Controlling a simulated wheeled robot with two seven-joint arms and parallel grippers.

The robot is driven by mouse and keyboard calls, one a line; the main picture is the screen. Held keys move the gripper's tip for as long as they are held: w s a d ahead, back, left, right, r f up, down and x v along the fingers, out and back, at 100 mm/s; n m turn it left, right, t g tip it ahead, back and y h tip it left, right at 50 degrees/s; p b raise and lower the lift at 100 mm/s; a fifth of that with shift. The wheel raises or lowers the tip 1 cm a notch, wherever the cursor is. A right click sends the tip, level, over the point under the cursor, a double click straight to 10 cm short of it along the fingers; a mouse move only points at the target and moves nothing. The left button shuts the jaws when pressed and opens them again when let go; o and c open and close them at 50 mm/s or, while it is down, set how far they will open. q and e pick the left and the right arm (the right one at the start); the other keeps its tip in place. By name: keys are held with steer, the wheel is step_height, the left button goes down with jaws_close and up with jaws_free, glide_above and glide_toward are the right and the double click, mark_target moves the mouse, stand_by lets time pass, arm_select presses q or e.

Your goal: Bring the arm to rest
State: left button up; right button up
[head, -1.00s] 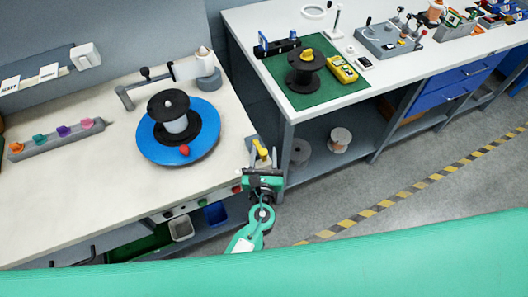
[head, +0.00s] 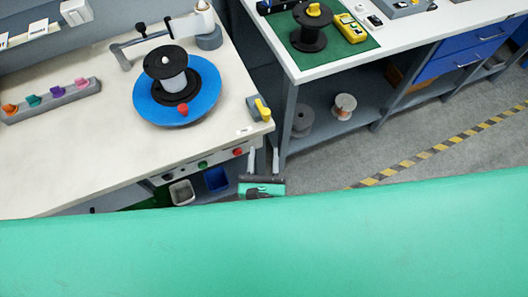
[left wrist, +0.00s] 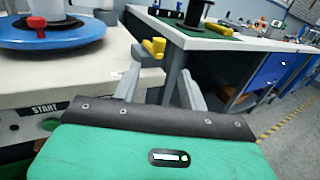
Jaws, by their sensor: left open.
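My left gripper (head: 263,162) is open and empty in the head view, low beside the front right corner of the left bench (head: 80,150). In the left wrist view its two grey fingers (left wrist: 158,92) stand apart with nothing between them. A small grey block with a yellow lever (head: 259,107) sits on the bench corner beyond the gripper, apart from it in the head view. My right gripper is not in view.
A blue turntable (head: 205,100) carries a black-flanged spool (head: 168,62) on the left bench. A second bench (head: 350,58) with a green mat stands to the right. Bins (head: 216,180) and buttons (head: 238,152) line the left bench's front. Floor at right is clear.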

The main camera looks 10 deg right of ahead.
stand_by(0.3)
arm_select(q)
steer(key=s+a+f+n+g+y, duration=0.1)
steer(key=s+a+f+n+g, duration=0.25)
steer(key=f, duration=0.85)
steer(key=s+a+f+n+g, duration=0.1)
steer(key=a+f+n+g, duration=0.4)
steer(key=f, duration=0.7)
steer(key=s+a+f+n+g+y, duration=0.1)
steer(key=s+a+f+n, duration=0.3)
steer(key=f, duration=0.8)
steer(key=s+a+f+n+g, duration=0.3)
steer(key=s+a+f+n, duration=0.5)
steer(key=s+n, duration=0.3)
steer(key=s+a+f+n+g, duration=0.4)
steer(key=s+a+f+n, duration=0.5)
steer(key=s+f+n, duration=0.1)
steer(key=shift+s+a+n+y, duration=0.15)
steer(key=shift+s+n+y, duration=0.3)
steer(key=shift+n, duration=0.5)
